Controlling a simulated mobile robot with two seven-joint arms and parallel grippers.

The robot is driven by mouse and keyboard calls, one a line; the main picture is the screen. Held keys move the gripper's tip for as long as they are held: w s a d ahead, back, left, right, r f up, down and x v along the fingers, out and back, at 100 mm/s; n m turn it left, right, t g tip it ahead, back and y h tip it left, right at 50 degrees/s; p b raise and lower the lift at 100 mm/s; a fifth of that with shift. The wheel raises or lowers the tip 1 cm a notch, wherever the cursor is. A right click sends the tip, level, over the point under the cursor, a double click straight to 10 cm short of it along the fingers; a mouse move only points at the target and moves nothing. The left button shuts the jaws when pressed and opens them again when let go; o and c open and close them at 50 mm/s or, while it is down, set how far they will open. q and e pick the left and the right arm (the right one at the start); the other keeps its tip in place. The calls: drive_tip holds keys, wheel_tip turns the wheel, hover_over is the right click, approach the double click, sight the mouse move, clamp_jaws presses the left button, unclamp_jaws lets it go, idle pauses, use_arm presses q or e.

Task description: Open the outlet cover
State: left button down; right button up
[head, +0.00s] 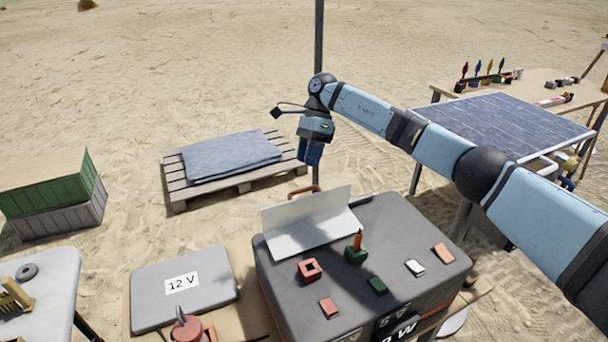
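A large dark grey case (385,225) stands at the lower middle, with labels on its front edge partly cut off by the frame. A bent white panel (312,222) lies on its top, one half raised and one half flat. I cannot tell for sure which part is the outlet cover. A flat grey panel labelled "12 V" (215,299) lies to the left of the case. My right gripper (310,160) points down above and behind the case, apart from the white panel; its fingertips are too small to read. My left gripper is out of view.
Small green, red and white blocks sit on the case top, with an orange peg (358,239) upright in a green block. A pallet with a grey cloth (232,157) lies behind. A thin pole (319,35) rises behind my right gripper. A solar panel (505,124) stands right.

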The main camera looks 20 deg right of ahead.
drive_tip(key=v, duration=0.7)
drive_tip(key=shift+r, duration=0.1)
